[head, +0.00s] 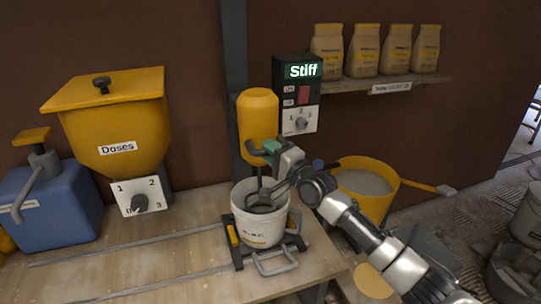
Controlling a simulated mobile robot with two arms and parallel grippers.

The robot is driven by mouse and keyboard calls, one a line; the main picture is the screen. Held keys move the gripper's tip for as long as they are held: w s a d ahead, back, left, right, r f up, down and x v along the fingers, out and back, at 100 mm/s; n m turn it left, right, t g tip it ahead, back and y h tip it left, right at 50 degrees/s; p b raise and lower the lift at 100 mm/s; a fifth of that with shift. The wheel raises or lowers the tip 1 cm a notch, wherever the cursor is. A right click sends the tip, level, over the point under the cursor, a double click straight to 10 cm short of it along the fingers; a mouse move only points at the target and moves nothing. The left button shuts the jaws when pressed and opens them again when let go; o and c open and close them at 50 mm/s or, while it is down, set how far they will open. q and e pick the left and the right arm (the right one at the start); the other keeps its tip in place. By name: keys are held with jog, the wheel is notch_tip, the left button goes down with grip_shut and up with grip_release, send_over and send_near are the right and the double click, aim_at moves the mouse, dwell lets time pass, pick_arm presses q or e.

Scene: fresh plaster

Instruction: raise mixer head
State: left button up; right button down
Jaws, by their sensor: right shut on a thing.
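The yellow mixer head (258,112) hangs on the dark upright post in the middle of the head view. Its shaft goes down into a white bucket (262,230), and the paddle is partly hidden inside it. My right gripper (272,150) is at the lower front of the mixer head and is shut on its handle (254,149); the fingers hide part of the grip. The control box (298,95) beside the head has a lit display reading "Stiff". My left gripper is not in view.
The bucket stands in a dark cradle (237,250) on the wooden bench (150,265). A yellow "Doses" hopper (115,120) and a blue container (50,205) stand at left. A yellow bucket (365,185) is behind my right arm. Several bags (362,50) line the shelf (350,87).

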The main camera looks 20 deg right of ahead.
notch_tip(320, 180, up, 15)
jog(key=p, duration=0.8)
jog(key=shift+d+f+p, duration=0.1)
jog(key=shift+f+p, duration=0.1)
jog(key=shift+p, duration=0.2)
jog(key=shift+r, duration=0.1)
jog(key=c, duration=1)
grip_release()
jog(key=shift+c, duration=0.2)
jog(key=shift+o, duration=0.4)
jog(key=shift+s+f, duration=0.1)
jog(key=shift+f, duration=0.15)
